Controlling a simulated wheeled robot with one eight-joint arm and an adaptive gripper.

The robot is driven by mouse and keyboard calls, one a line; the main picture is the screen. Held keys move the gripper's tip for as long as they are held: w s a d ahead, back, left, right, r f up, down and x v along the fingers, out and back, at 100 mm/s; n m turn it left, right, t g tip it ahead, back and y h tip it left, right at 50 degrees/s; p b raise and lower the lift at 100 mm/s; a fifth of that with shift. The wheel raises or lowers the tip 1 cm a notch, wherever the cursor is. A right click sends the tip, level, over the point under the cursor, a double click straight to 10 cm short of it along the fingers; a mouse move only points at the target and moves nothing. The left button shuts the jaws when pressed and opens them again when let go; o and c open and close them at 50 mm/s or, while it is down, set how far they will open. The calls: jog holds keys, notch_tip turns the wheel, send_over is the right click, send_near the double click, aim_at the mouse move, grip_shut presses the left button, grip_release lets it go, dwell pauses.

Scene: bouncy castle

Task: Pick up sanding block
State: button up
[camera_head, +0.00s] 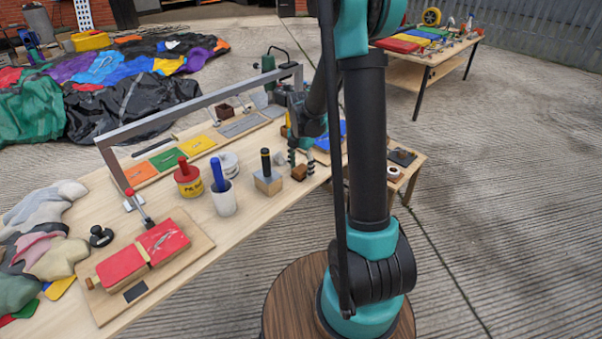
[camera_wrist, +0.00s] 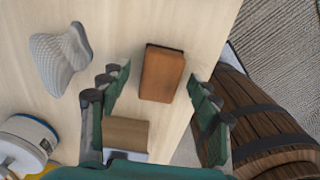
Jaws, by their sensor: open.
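The block I take for the sanding block is a small orange-brown block with a dark end (camera_wrist: 162,73). In the wrist view it lies on the pale wooden tabletop (camera_wrist: 115,25), ahead of and between my gripper's (camera_wrist: 160,85) spread fingers. No finger visibly touches it. In the head view a small brown block (camera_head: 299,173) sits near the table's right edge. My gripper (camera_head: 301,163) is just above and beside it, fingers pointing down, open and empty. The arm partly blocks this area.
A wooden block with a black-and-yellow tool (camera_head: 267,178) stands close left. Nearby are a blue-handled white container (camera_head: 223,195) and a red-and-yellow can (camera_head: 188,180). A grey metal frame (camera_head: 200,105) spans the table behind. A grey waisted object (camera_wrist: 60,58) shows in the wrist view.

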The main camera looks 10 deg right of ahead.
aim_at(301, 168)
jog(key=shift+f, duration=0.35)
jog(key=c, duration=1.4)
jog(key=shift+r, duration=0.1)
notch_tip(301, 168, up, 20)
